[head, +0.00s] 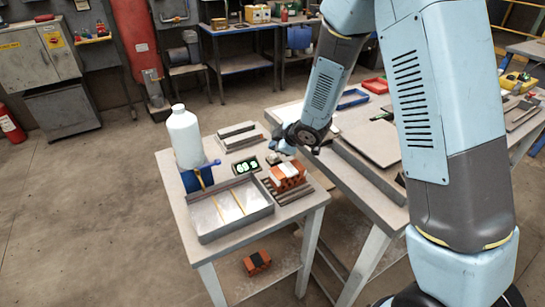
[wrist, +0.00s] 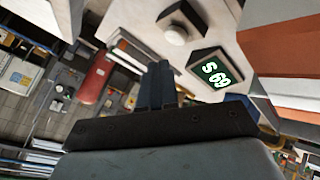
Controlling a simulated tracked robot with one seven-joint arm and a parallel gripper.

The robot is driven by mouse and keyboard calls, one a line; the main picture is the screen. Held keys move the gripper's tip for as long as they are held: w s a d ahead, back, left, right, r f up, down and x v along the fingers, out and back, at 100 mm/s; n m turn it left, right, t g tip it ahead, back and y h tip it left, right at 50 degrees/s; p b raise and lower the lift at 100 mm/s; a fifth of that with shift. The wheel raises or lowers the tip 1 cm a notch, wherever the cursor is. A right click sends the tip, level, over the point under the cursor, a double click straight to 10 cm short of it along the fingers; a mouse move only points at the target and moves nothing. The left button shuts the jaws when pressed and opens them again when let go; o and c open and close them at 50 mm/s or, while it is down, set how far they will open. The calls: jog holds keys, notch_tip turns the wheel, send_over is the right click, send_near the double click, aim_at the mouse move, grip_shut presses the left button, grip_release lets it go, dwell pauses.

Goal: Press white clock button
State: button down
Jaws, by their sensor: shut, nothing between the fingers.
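The clock (head: 246,166) is a dark block with a lit green display on the small table, and it also shows in the wrist view (wrist: 215,73), its digits reading 69. In the wrist view a round white button (wrist: 176,35) sits on a dark block beside the display. My gripper (head: 280,148) hangs over the table near the clock, just beyond it in the head view. In the wrist view its fingers (wrist: 158,68) are together and empty, pointing up the picture a little below and left of the button. Contact with the button is not visible. In the head view I cannot make out the button clearly.
A metal tray (head: 210,229), a white bottle (head: 184,138) and a blue item (head: 198,179) crowd the left side. A larger workbench (head: 375,190) adjoins on the right. Another brick (head: 257,263) lies on the lower shelf.

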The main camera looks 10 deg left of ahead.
jog(key=shift+f, duration=0.65)
jog(key=shift+f, duration=0.3)
dwell(1.6)
